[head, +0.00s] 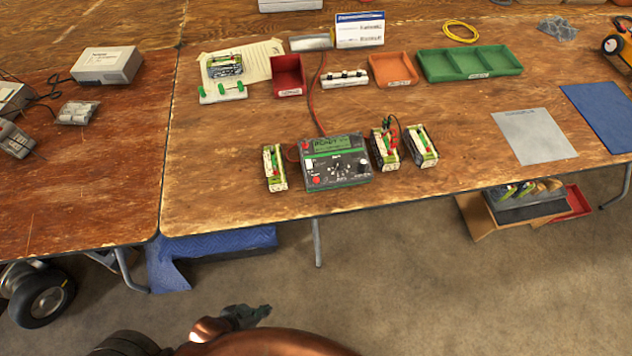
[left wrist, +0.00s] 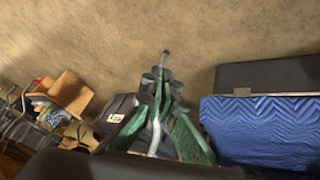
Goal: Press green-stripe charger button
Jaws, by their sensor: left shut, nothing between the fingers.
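The charger (head: 337,162) sits near the front edge of the wooden table. It is a dark box with green trim, a lit green display, a dial and small buttons. A red button (head: 317,180) shows at its lower left. I cannot tell which control the green stripe marks. My left gripper (head: 264,312) is low in the head view, in front of the table and well apart from the charger. In the left wrist view, its fingers (left wrist: 163,75) are closed together and empty against the floor. The charger is not seen there. My right gripper is not in view.
Red (head: 289,77), orange and green trays (head: 470,64) stand further back. A blue quilted pad (left wrist: 262,128) lies below the table.

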